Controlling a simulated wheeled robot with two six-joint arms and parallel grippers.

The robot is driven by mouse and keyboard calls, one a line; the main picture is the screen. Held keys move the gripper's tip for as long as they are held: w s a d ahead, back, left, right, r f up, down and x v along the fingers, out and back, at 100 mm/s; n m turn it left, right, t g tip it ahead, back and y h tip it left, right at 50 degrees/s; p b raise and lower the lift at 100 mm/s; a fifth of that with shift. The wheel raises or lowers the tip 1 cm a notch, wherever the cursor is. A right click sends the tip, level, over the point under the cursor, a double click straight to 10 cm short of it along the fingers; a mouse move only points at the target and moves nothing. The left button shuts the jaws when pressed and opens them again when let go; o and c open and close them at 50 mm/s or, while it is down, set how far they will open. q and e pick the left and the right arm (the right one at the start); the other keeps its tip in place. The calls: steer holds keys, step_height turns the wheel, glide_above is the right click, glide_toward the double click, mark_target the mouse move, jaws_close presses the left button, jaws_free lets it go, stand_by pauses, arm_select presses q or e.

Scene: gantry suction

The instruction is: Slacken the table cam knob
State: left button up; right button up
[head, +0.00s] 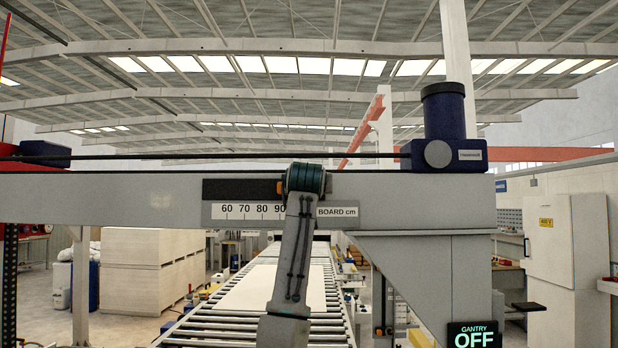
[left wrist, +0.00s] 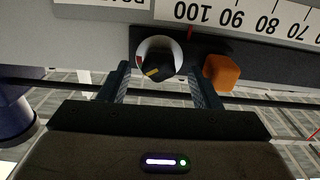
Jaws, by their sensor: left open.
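The cam knob (left wrist: 158,62) shows in the left wrist view as a black knob with a yellow-orange pointer mark on a white round dial with a red patch. It sits on the beam below the upside-down scale. My left gripper (left wrist: 160,82) is open, with one finger on each side of the knob. I cannot tell whether the fingers touch it. In the head view my left arm rises in front of the beam and hides the knob and the fingers. My right gripper is in neither view.
An orange block (left wrist: 221,73) sits close beside the knob. The white scale (left wrist: 240,14) has a red pointer. The grey gantry beam (head: 130,200) spans the head view, with a blue motor (head: 444,115) on top. A display (head: 473,337) reads "GANTRY OFF". A roller conveyor (head: 205,328) lies behind.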

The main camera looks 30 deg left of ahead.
arm_select(q)
steer(key=shift+w+a, duration=0.2)
steer(key=shift+w, duration=0.25)
steer(key=c, duration=1)
steer(key=n+b, duration=0.3)
steer(key=n, duration=0.4)
